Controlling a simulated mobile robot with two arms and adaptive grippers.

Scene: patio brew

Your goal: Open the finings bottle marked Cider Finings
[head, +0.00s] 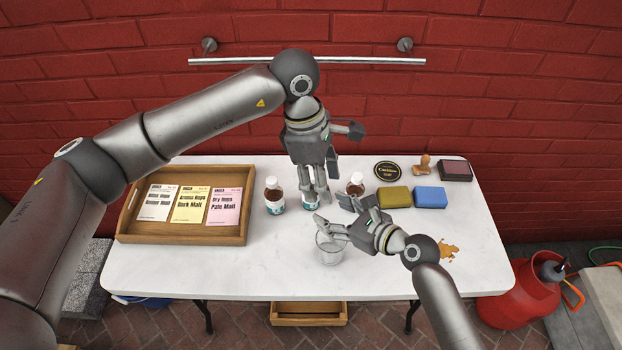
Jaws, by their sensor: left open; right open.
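Three small brown bottles with white caps stand in a row on the white table: a left bottle (273,197), a middle bottle (310,202) and a right bottle (356,183). Their labels are too small to read, so I cannot tell which is Cider Finings. My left gripper (318,193) points down, open, at the middle bottle and hides much of its top; I cannot tell whether they touch. My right gripper (332,211) is open, between the middle and right bottles and just above a clear glass (329,252). It partly hides the right bottle.
A wooden tray (182,239) with three label cards is at the left. Yellow (395,197) and blue (430,197) sponges, a round dark coaster (388,171), a stamp (423,165) and an ink pad (456,170) lie right.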

